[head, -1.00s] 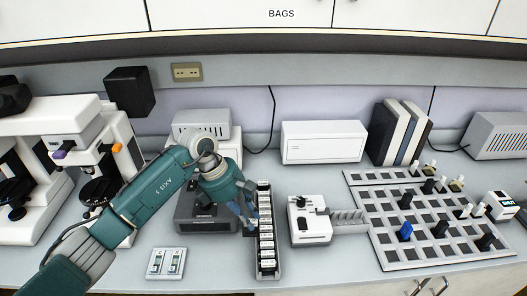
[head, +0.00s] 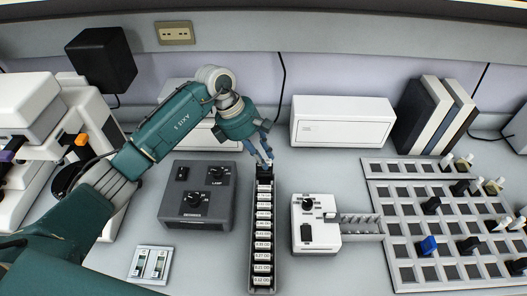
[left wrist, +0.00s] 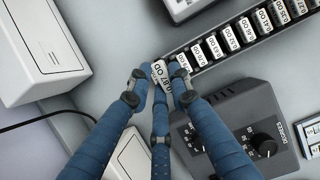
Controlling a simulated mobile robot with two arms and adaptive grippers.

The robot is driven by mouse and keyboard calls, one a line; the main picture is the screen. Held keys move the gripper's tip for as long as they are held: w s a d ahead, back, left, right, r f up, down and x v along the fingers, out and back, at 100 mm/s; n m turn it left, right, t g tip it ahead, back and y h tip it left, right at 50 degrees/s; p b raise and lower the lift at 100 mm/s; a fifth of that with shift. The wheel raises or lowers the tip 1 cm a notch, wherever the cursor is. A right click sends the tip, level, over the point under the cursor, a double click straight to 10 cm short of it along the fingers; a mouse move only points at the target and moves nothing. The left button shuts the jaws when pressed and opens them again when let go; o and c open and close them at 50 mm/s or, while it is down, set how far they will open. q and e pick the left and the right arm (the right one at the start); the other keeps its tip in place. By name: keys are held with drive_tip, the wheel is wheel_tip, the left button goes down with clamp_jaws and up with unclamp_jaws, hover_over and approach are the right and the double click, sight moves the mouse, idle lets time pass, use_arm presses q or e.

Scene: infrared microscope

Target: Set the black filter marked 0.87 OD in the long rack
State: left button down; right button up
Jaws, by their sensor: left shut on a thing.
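My left gripper (head: 264,158) is shut on the black filter (head: 264,170) at the far end of the long rack (head: 262,291). In the left wrist view its white label, reading 0.87 OD (left wrist: 161,73), shows between the fingertips. The filter is at the rack's end, close to the row of labelled filters; whether it touches the rack floor I cannot tell. The long rack holds several black filters with white labels and also crosses the upper right of the left wrist view (left wrist: 250,46). My right gripper is not in view.
A dark grey lamp box (head: 197,215) stands left of the rack, and a white device (head: 316,232) with a side rail stands right. A white box (head: 342,120) is behind. A grid tray (head: 402,228) with scattered pieces lies far right.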

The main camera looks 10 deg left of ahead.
sight(263, 171)
use_arm(q)
drive_tip(key=shift+f, duration=0.75)
wheel_tip(263, 171, down, 5)
drive_tip(key=b, duration=0.3)
drive_tip(key=shift+w+r+b, duration=0.1)
drive_tip(key=shift+w+b, duration=0.05)
drive_tip(key=shift+b, duration=0.15)
drive_tip(key=shift+f, duration=0.2)
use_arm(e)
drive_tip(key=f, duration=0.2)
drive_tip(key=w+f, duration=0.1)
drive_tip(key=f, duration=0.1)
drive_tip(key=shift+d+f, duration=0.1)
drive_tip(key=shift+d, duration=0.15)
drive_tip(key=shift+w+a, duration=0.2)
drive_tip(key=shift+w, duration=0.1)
use_arm(q)
drive_tip(key=shift+b, duration=0.5)
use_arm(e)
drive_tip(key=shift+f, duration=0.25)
